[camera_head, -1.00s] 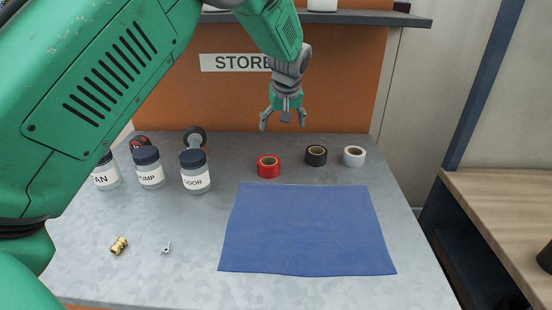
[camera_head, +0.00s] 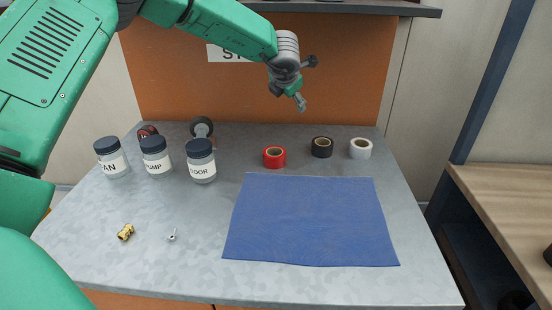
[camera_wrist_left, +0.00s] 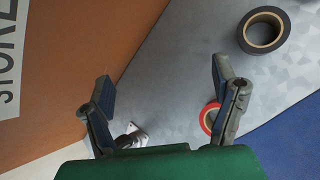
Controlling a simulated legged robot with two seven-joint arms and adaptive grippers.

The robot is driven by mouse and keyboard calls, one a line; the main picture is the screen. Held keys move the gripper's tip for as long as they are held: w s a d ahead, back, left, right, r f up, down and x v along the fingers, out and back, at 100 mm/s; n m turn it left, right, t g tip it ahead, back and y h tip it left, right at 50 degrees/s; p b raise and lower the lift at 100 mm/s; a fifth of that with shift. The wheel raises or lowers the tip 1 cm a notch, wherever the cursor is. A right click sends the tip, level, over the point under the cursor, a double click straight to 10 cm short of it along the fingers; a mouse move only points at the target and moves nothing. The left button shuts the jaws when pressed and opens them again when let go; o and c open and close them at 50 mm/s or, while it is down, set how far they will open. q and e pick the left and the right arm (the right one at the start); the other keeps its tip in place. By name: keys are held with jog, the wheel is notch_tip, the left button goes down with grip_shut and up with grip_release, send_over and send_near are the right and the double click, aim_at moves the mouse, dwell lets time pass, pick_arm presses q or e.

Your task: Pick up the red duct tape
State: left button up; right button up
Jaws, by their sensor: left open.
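The red duct tape (camera_head: 274,157) is a roll lying on the grey metal bench, behind the blue mat's far edge. In the left wrist view the red tape (camera_wrist_left: 211,118) is partly hidden behind the right-hand finger. My left gripper (camera_head: 306,84) is open and empty. It is in the air above and behind the tape rolls, in front of the orange back panel. In the left wrist view its two fingers (camera_wrist_left: 166,88) are spread wide with bench surface between them. My right gripper is in neither view.
A black tape roll (camera_head: 322,147) and a white tape roll (camera_head: 360,148) lie right of the red one. Three labelled jars (camera_head: 201,162) stand at left. A blue mat (camera_head: 311,222) covers the bench's middle. A brass fitting (camera_head: 125,232) lies front left. A shelf (camera_head: 370,8) overhangs the back.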

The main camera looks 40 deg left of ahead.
pick_arm(q)
jog(key=s+d+f+n+g+h, duration=0.1)
jog(key=s+f+n+g+h, duration=0.2)
jog(key=s+n+g, duration=0.55)
jog(key=f+m+t, duration=0.1)
jog(key=f, duration=0.1)
jog(key=f+m, duration=0.1)
jog(key=f, duration=0.2)
jog(key=s+f+m+t, duration=0.1)
jog(key=f, duration=0.1)
jog(key=shift+d+f+t+b, duration=0.15)
jog(key=shift+d+t+b, duration=0.15)
jog(key=shift+d+t, duration=0.05)
jog(key=shift+a+f, duration=0.2)
jog(key=shift+f, duration=0.2)
jog(key=f, duration=0.2)
jog(key=w+f, duration=0.1)
jog(key=f, duration=0.1)
jog(key=shift+w+f, duration=0.1)
jog(key=shift+f, duration=0.3)
jog(key=shift+r, duration=0.1)
jog(key=shift+a, duration=0.1)
jog(key=c, duration=1.5)
